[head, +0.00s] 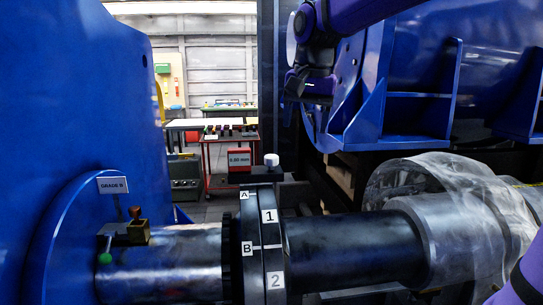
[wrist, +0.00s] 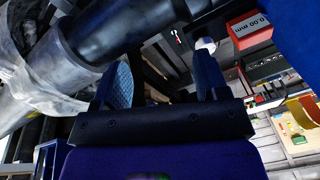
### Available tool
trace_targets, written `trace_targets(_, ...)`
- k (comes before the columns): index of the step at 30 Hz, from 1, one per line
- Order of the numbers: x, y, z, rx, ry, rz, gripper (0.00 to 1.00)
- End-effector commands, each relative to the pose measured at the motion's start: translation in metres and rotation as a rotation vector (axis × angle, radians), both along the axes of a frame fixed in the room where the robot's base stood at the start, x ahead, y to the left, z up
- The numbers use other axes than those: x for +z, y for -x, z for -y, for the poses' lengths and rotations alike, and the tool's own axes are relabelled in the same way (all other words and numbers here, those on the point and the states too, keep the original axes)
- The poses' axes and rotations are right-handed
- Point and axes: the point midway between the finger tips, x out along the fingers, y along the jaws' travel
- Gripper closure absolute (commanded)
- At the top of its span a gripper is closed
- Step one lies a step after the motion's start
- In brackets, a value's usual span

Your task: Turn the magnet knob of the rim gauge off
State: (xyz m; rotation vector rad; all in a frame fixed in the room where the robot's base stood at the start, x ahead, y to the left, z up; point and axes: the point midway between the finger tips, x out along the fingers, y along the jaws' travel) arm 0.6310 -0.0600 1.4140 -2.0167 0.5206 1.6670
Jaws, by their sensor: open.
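The rim gauge has a red box (head: 239,157) reading 0.00 mm, on a dark base (head: 254,176) on top of the coupling flange. Its white magnet knob (head: 271,160) stands up at the right of the red box. In the wrist view the knob (wrist: 205,45) shows just past the tip of the right finger, with the red box (wrist: 252,23) to its right. My gripper (wrist: 162,64) is open and empty. In the head view my gripper (head: 303,88) hangs above and right of the knob, apart from it. Which way the knob is turned cannot be told.
The flange (head: 262,225) carries labels A, B, 1 and 2. A dark shaft (head: 350,245) runs right to a plastic-wrapped part (head: 410,190). A brass block (head: 138,228) and green-ended lever (head: 105,258) sit at left. Blue housings stand on both sides; a red cart (head: 220,160) is behind.

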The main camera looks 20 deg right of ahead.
Motion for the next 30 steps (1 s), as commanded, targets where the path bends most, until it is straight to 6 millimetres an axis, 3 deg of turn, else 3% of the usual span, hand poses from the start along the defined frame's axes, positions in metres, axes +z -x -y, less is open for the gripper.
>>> trace_targets(1,0.0,-0.019,-0.001,-0.04,-0.007,-0.022,0.33)
trace_targets(6,0.001,-0.076,-0.006,-0.195,-0.027,-0.092,0.33)
trace_targets(13,-0.008,-0.135,-0.011,-0.367,-0.035,-0.164,0.33)
trace_targets(18,-0.013,-0.153,-0.012,-0.426,-0.035,-0.187,0.33)
trace_targets(23,-0.022,-0.156,-0.013,-0.435,-0.035,-0.192,0.33)
trace_targets(30,-0.06,-0.155,-0.012,-0.435,-0.034,-0.194,0.33)
